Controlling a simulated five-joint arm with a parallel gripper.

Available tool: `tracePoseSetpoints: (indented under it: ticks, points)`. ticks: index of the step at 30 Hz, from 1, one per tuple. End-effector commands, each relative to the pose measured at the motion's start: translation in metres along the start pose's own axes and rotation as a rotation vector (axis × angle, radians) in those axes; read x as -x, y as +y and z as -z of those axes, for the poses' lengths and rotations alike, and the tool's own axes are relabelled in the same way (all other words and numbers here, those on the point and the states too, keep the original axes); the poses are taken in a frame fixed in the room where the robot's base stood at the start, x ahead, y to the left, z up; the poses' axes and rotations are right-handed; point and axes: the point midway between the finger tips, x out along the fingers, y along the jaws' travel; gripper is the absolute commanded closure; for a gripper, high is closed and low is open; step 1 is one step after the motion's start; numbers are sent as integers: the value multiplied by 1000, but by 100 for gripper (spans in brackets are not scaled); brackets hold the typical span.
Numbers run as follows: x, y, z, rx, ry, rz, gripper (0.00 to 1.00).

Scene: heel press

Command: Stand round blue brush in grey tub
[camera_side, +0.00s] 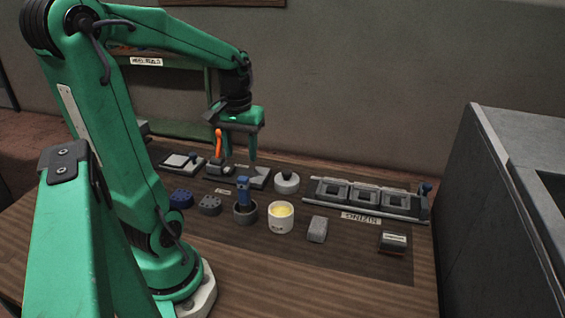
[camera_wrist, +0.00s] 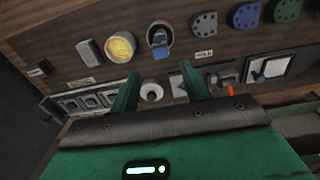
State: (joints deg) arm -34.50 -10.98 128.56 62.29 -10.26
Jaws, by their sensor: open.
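The blue brush (camera_side: 243,190) stands upright in the grey tub (camera_side: 246,215), its blue upper part above the rim. In the wrist view the brush (camera_wrist: 161,43) and the tub (camera_wrist: 159,28) are at the top middle, beyond my fingertips. My gripper (camera_side: 239,162) is open and empty, its fingers pointing down behind the brush and tub as the side view sees them. In the wrist view my gripper (camera_wrist: 158,72) has its two green fingers wide apart. The lower end of the brush is hidden inside the tub.
A white cup with yellow contents (camera_side: 281,217) stands right of the tub. A round white piece with a dark knob (camera_side: 287,183) is behind. Blue (camera_side: 181,199) and grey (camera_side: 210,205) discs lie left. An orange lever (camera_side: 219,140) rises beside my gripper. A three-well rack (camera_side: 410,213) is right.

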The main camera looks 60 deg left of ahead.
Motion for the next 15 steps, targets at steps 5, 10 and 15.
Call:
tracePoseSetpoints:
  ticks: [5,10,15]
  points:
    - [6,12,-6,-57,36,-7,53]
    - [18,36,-23,-190,117,-28,53]
    - [32,66,-50,-377,230,-68,53]
